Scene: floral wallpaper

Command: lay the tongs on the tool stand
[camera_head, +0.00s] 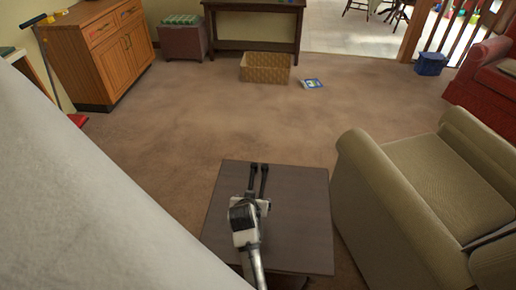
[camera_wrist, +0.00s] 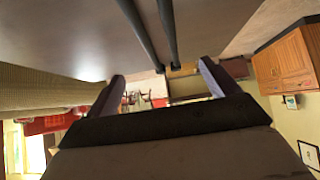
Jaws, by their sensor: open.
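The tongs (camera_head: 264,180) show as two dark, slim, nearly parallel bars above a low, square, dark brown top, which I take as the tool stand (camera_head: 302,232). Their far ends point to its far edge. In the wrist view the tongs (camera_wrist: 139,25) run down from the top edge, along the stand's grey-looking surface (camera_wrist: 60,35), and appear to lie on it. My gripper (camera_head: 250,204) is over the near end of the tongs and hides that part. In the wrist view my gripper (camera_wrist: 162,75) has its fingers wide apart, with nothing clasped between them.
A beige armchair (camera_head: 385,190) stands close on the right of the stand. Carpet is open beyond it. A wicker basket (camera_head: 265,68) and a small blue packet (camera_head: 312,84) lie further back. A wooden cabinet (camera_head: 120,60) stands at the back left.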

